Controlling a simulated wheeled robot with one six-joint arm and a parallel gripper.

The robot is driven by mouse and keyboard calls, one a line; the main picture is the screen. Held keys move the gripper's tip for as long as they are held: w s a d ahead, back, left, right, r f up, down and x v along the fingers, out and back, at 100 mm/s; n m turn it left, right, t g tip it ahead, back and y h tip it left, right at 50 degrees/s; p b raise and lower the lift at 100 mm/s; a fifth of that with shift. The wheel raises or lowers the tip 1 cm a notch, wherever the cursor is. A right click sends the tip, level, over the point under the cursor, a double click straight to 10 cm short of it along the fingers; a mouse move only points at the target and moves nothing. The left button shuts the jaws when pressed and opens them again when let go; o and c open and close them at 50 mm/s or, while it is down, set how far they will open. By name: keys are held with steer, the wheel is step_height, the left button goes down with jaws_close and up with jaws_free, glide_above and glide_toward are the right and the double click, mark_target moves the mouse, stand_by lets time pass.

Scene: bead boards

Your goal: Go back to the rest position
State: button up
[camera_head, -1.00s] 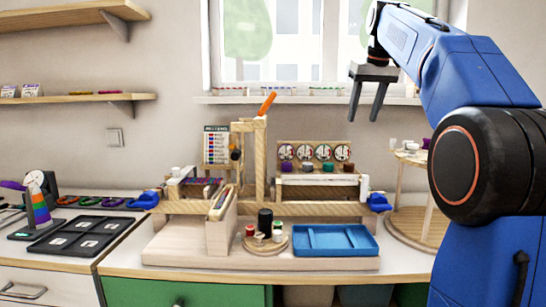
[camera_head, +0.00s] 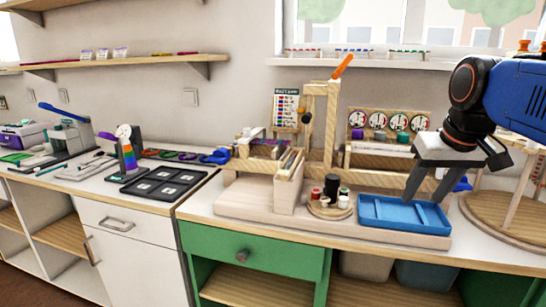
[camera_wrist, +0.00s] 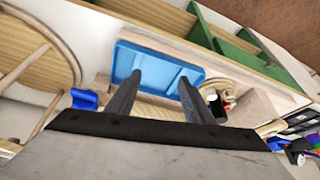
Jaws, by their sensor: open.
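My gripper (camera_head: 427,190) is open and empty in the head view, at the right, with its two dark fingers pointing down over the blue tray (camera_head: 383,222). In the wrist view the fingers of my gripper (camera_wrist: 160,90) point toward the blue tray (camera_wrist: 128,65), with a clear gap between them. The height of the fingertips above the tray is hard to tell. The blue arm reaches in from the right edge of the head view.
A wooden bead stand (camera_head: 322,130) rises left of my gripper. A small round board with spools (camera_head: 332,190) stands beside the tray. A round wooden stand (camera_head: 500,225) is at the right. A black tray (camera_head: 165,184) lies on the left counter. A wall shelf (camera_head: 110,63) hangs above.

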steer(key=s+a+f, duration=0.2)
steer(key=s+f, duration=0.5)
steer(key=f, duration=0.3)
steer(key=s+a+f, duration=0.2)
steer(key=s+f, duration=0.5)
steer(key=f, duration=0.3)
steer(key=shift+f+n, duration=0.3)
steer(key=shift+f, duration=0.1)
